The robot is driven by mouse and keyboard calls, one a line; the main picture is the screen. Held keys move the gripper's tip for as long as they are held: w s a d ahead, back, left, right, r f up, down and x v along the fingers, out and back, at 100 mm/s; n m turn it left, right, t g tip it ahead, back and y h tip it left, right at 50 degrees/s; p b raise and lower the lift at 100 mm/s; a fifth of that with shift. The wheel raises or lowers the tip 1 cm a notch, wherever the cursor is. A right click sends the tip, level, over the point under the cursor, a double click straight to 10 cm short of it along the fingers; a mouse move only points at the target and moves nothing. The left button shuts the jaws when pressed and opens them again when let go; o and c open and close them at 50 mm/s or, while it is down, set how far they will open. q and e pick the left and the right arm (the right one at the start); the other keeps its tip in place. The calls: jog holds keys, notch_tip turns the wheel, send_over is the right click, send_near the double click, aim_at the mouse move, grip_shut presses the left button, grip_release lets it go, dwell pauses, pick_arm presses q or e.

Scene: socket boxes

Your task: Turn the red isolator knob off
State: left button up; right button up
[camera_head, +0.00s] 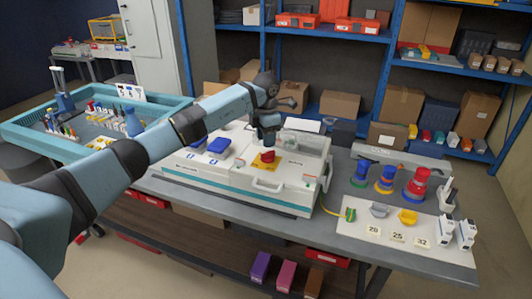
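The red isolator knob (268,156) sits on a yellow plate (257,166) on top of a white box-shaped unit (228,181) with a teal stripe. My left arm reaches in from the left, and its gripper (268,142) points down just above the knob. The fingertips are small and dark here, so I cannot tell whether they touch the knob or how far apart they are. The knob's exact turn angle is too small to read. My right gripper is not in view.
Two blue socket covers (219,145) and a clear cover (303,150) flank the knob. A teal tray table (30,126) stands at left, blue shelves (342,35) behind.

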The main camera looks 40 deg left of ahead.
aim_at(266, 153)
pick_arm(q)
notch_tip(266, 153, down, 6)
jog(key=shift+r, duration=0.1)
grip_shut()
